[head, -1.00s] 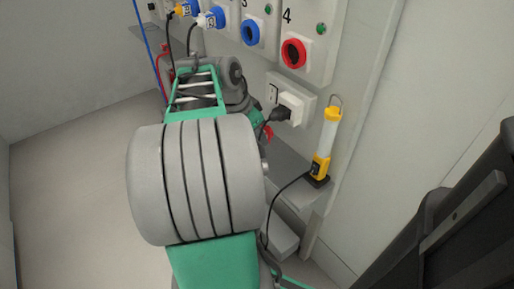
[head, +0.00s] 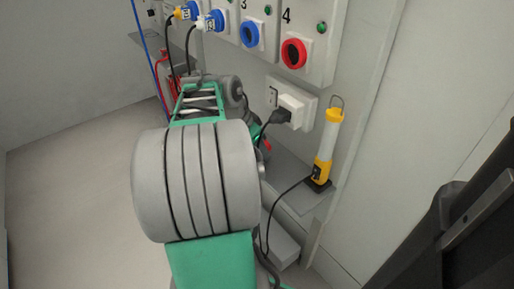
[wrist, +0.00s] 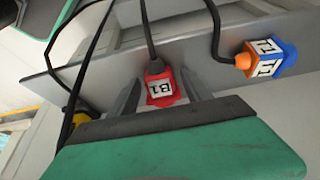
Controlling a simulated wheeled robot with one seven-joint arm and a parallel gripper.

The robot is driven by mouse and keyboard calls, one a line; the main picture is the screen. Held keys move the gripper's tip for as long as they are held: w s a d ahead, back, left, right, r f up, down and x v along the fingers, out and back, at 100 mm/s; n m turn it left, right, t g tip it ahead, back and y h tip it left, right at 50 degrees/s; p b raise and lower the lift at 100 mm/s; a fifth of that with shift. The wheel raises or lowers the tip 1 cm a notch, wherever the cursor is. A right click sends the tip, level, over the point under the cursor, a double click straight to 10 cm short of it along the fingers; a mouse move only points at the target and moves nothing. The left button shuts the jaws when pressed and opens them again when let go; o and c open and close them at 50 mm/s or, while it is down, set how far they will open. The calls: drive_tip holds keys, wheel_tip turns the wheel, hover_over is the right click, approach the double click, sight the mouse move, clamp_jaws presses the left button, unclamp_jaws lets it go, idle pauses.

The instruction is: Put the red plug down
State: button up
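The red plug, labelled B1 (wrist: 160,87), is between the two grey fingers of my gripper (wrist: 160,76) in the wrist view. The fingers stand apart, with narrow gaps visible beside the plug, so my gripper looks open around it. Its dark cord runs up out of the picture. The plug is against a grey metal ledge (wrist: 95,72); whether it rests fully on it is unclear. In the head view only a small red part of the plug (head: 267,145) shows beyond my arm, which hides most of the gripper.
A blue plug with an orange end (wrist: 268,58) lies right of the gripper in the wrist view. A red panel socket (head: 294,53) is above.

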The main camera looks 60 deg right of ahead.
drive_tip(key=shift+o, duration=0.9)
